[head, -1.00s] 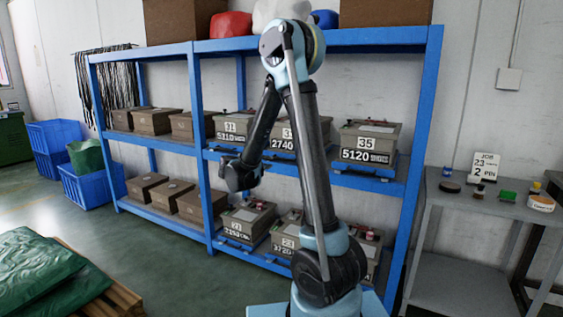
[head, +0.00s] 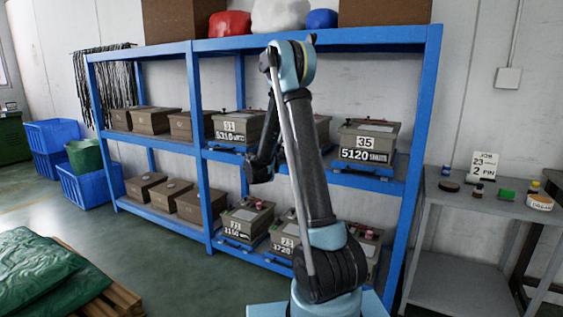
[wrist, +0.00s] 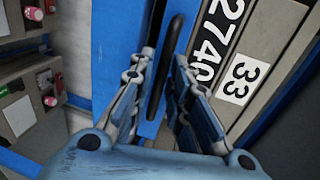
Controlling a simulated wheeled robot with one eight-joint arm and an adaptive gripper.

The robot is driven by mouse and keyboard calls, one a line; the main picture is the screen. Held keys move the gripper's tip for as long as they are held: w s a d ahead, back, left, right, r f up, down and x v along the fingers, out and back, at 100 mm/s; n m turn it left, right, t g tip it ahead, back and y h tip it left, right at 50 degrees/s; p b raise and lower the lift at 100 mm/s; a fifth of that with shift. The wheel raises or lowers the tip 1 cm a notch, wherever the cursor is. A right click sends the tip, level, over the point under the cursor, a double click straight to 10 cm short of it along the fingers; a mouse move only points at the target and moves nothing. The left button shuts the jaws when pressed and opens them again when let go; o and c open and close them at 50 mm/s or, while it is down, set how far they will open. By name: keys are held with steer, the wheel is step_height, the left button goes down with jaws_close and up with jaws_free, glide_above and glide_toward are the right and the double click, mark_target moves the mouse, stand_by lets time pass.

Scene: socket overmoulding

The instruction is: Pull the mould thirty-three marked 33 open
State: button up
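Mould thirty-three (wrist: 284,28) is a grey-brown box with a white 33 label (wrist: 239,79) and 2740 on its front, seen sideways in the wrist view. A dark bar handle (wrist: 172,45) stands beside it on a blue front strip (wrist: 150,128). My gripper (wrist: 160,66) is open, with one finger on each side of the handle; I cannot tell whether either finger touches it. In the head view, only part of mould thirty-three (head: 322,128) shows behind my arm on the middle shelf. Its label, its handle and my fingertips are hidden there.
On the blue rack (head: 420,120), mould 31 (head: 238,127) stands left of mould thirty-three and mould 35 (head: 368,142) right. More moulds, including mould 23 (head: 284,244), sit below. A grey side table (head: 478,208) with small items stands at right.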

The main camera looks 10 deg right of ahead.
steer(key=shift+x, duration=0.85)
jaws_close()
